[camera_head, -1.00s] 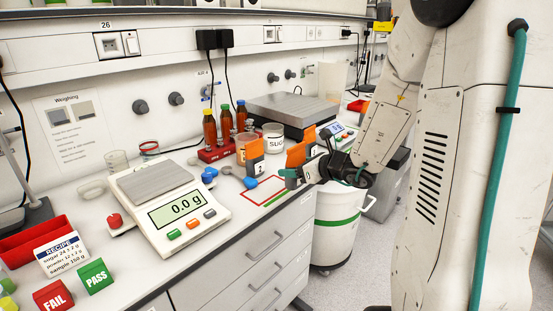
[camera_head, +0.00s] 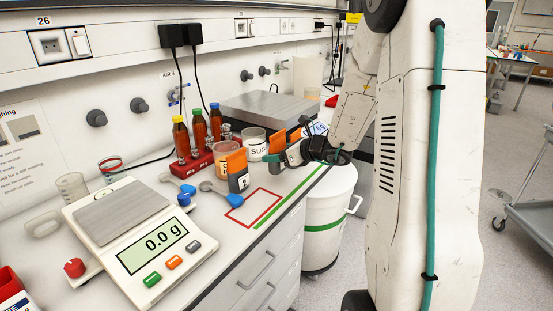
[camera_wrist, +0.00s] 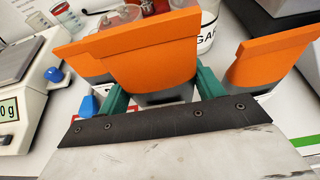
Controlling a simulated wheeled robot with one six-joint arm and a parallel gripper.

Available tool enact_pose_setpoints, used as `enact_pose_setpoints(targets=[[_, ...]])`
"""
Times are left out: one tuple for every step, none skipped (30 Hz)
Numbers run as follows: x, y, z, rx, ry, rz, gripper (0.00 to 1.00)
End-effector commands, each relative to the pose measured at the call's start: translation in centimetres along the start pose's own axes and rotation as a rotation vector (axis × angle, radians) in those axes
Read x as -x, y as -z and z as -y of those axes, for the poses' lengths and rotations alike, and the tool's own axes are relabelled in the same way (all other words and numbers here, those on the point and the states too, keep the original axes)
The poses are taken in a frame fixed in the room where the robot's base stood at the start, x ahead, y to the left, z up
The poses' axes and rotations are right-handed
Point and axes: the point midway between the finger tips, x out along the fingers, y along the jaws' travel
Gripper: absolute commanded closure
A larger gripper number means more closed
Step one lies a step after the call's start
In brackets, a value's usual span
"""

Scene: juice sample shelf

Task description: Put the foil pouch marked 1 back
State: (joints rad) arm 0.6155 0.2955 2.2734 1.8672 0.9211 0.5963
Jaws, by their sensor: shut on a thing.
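My gripper (camera_wrist: 162,93) is shut on an orange-topped foil pouch (camera_wrist: 150,55), its green fingers on either side of the pouch's grey lower part. In the head view my gripper (camera_head: 284,157) is above the counter, beyond the red outline (camera_head: 236,207), with the held pouch (camera_head: 279,145) partly behind it. No number is readable on the held pouch. Another orange-topped pouch (camera_wrist: 275,52) stands at its right in the wrist view. A pouch (camera_head: 238,180) with a dark label that seems to read 2 stands left of my gripper.
Blue scoops (camera_head: 208,187) lie left of the outline. The scale (camera_head: 125,215) reads 0.0 g. The red-outlined area is bare. A white bin (camera_head: 330,205) stands beside the counter.

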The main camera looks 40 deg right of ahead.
Motion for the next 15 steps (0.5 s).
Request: enact_pose_setpoints(targets=[[-0.1, -0.1, 0.1, 0.001, -0.001, 0.001, 0.68], [-0.2, -0.1, 0.2, 0.001, -0.001, 0.001, 0.68], [-0.3, -0.1, 0.4, 0.001, -0.002, 0.001, 0.68], [-0.4, 0.0, 0.5, 0.001, -0.002, 0.000, 0.68], [-0.6, 0.2, 0.6, 0.000, -0.004, -0.001, 0.68], [-0.8, 1.1, 0.6, -0.003, -0.003, -0.003, 0.68], [-1.0, 1.6, 0.6, -0.004, -0.003, -0.003, 0.68], [-1.1, 2.1, 0.7, -0.004, -0.002, -0.004, 0.68], [-1.3, 2.6, 0.8, -0.004, 0.000, -0.002, 0.68], [-1.4, 3.0, 0.8, -0.003, 0.001, -0.002, 0.68], [-1.5, 3.2, 0.9, -0.003, 0.001, -0.001, 0.68], [-1.5, 3.4, 0.9, -0.002, 0.002, 0.000, 0.68], [-1.5, 3.4, 0.9, -0.001, 0.003, 0.000, 0.68], [-1.5, 3.3, 0.9, -0.001, 0.003, 0.001, 0.68], [-1.5, 3.3, 1.0, 0.000, 0.003, 0.001, 0.68]])
